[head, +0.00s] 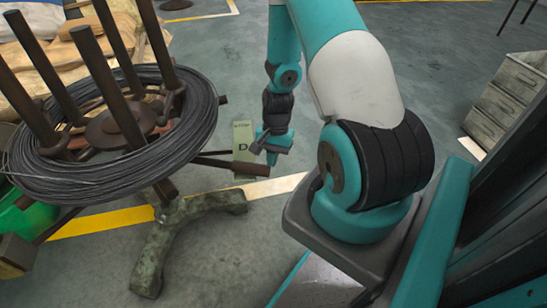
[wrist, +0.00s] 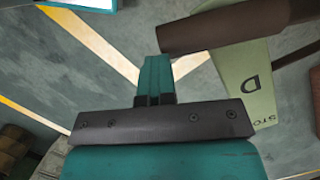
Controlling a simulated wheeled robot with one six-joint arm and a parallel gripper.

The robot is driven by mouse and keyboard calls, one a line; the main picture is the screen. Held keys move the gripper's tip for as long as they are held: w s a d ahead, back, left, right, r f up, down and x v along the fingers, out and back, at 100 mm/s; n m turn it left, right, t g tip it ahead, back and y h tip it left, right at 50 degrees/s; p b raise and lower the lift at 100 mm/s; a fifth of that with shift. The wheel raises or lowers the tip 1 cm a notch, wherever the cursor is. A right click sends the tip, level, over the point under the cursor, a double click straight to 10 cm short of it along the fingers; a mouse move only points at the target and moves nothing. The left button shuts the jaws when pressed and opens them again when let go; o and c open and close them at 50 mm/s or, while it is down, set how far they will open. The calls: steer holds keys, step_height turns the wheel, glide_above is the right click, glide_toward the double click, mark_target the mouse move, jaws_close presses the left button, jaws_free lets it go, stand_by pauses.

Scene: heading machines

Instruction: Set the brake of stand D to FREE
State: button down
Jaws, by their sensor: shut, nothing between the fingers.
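Stand D holds a coil of dark wire (head: 190,135) around upright brown posts and rests on a worn green foot (head: 170,235). A brake lever with a brown grip (head: 248,168) sticks out to the right from the stand. In the wrist view the brown grip (wrist: 225,30) lies just right of my fingertips. A pale green plate (head: 243,138) lettered D is behind the lever; in the wrist view the plate (wrist: 248,75) also shows "STO", cut off. My gripper (head: 272,157) is shut and empty beside the grip's end; I cannot tell whether they touch.
A yellow and white floor line (head: 110,220) runs under the stand. A green bin (head: 30,228) stands at the lower left, and stacked sacks (head: 60,50) lie behind the stand. A grey drawer cabinet (head: 505,100) is at the right. The floor behind my arm is clear.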

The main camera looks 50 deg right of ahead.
steer(key=shift+s+a+f, duration=0.2)
steer(key=shift+s+a, duration=0.15)
steer(key=shift+a, duration=0.15)
steer(key=w+d+r+p, duration=0.2)
steer(key=d+r+p, duration=0.2)
steer(key=d+r, duration=0.3)
steer(key=v, duration=0.4)
steer(key=shift+a, duration=0.3)
steer(key=w+a+r+n+t, duration=0.1)
steer(key=w+a+r+n, duration=0.2)
steer(key=a+r+n, duration=1.15)
steer(key=s+a+r+n, duration=0.2)
steer(key=s+a+r, duration=0.25)
steer(key=a, duration=0.25)
steer(key=s+a+r+n+y, duration=0.1)
steer(key=s+a+r+n, duration=0.15)
steer(key=s+a, duration=0.35)
steer(key=s+a+r+n, duration=0.2)
steer(key=s+a+r, duration=0.25)
steer(key=a, duration=0.25)
step_height(320, 180, up, 19)
steer(key=w+p, duration=0.1)
steer(key=p, duration=1.8)
steer(key=shift+w+r+p, duration=0.2)
steer(key=shift+w+p, duration=0.05)
steer(key=shift+p, duration=0.05)
